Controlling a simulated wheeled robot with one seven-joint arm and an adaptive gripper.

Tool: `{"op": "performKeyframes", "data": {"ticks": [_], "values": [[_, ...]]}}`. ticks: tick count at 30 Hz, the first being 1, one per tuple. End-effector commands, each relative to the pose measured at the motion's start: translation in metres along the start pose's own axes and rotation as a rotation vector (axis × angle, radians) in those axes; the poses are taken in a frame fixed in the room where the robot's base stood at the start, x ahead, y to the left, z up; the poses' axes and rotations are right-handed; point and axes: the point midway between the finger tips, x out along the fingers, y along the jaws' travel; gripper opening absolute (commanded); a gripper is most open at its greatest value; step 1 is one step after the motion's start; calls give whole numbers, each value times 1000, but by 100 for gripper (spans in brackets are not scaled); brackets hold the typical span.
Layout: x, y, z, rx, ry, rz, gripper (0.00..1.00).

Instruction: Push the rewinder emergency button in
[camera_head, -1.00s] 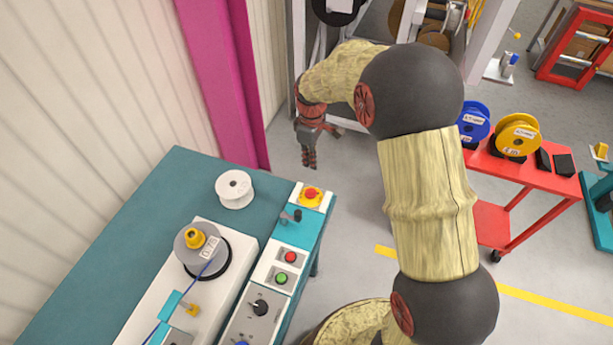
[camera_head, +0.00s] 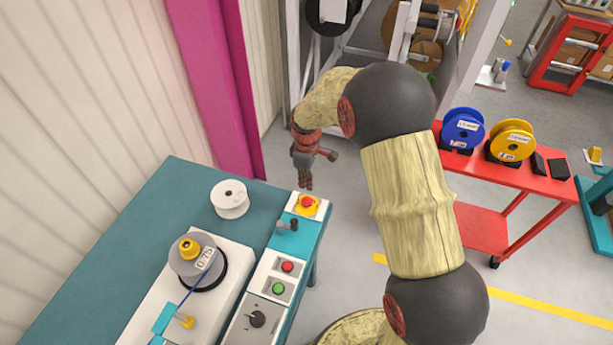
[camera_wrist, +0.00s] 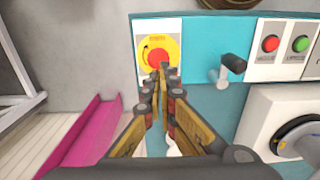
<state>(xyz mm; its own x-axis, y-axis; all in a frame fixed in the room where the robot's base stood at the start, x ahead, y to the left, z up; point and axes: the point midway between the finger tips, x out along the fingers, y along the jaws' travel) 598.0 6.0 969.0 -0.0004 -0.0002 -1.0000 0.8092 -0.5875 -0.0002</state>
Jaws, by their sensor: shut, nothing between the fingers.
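The rewinder emergency button (camera_head: 306,202) is a red mushroom knob on a yellow plate at the far end of the machine's control strip. It also shows in the wrist view (camera_wrist: 157,57), at the top centre, just beyond my fingertips. My gripper (camera_head: 305,186) is shut and empty, pointing down close to the button in the head view. In the wrist view, my fingertips (camera_wrist: 163,68) overlap the lower edge of the button. I cannot tell whether they touch it.
A black crank handle (camera_head: 288,225) stands beside the button. A red button (camera_head: 287,267) and a green button (camera_head: 278,289) sit further along the strip. A red cart (camera_head: 482,225) stands to the right.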

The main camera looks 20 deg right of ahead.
Motion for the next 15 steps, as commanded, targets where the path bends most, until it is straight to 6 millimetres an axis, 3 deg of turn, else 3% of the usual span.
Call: {"op": "performKeyframes", "data": {"ticks": [6,15], "values": [[44,0,0,0,-2,-2,0],[73,0,0,0,-1,-1,0]]}}
